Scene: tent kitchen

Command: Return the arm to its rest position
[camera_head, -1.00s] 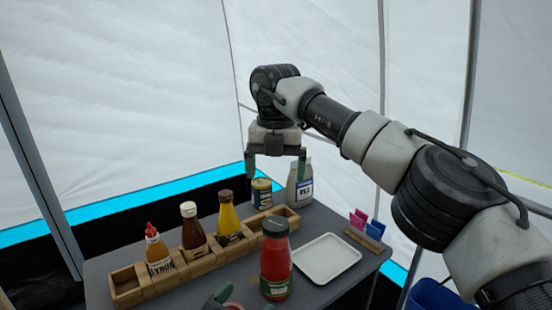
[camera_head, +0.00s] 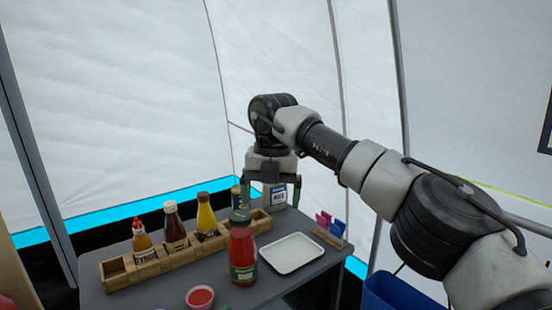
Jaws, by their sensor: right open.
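My right arm reaches in from the right. Its gripper (camera_head: 271,192) points down above the back of the grey table (camera_head: 185,285), with its two fingers apart. A white container with a blue label (camera_head: 276,196) shows between and behind the fingers. I see no contact, but the overlap makes the depth hard to judge. A dark can (camera_head: 237,193) is partly hidden beside the left finger. My left gripper is not in view.
A wooden rack (camera_head: 118,272) holds several sauce bottles. A red sauce jar (camera_head: 242,252), a red-filled cup (camera_head: 199,297) and a white tray (camera_head: 292,253) stand in front. A packet holder (camera_head: 328,237) is at right; a blue bin (camera_head: 395,292) stands beyond the table.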

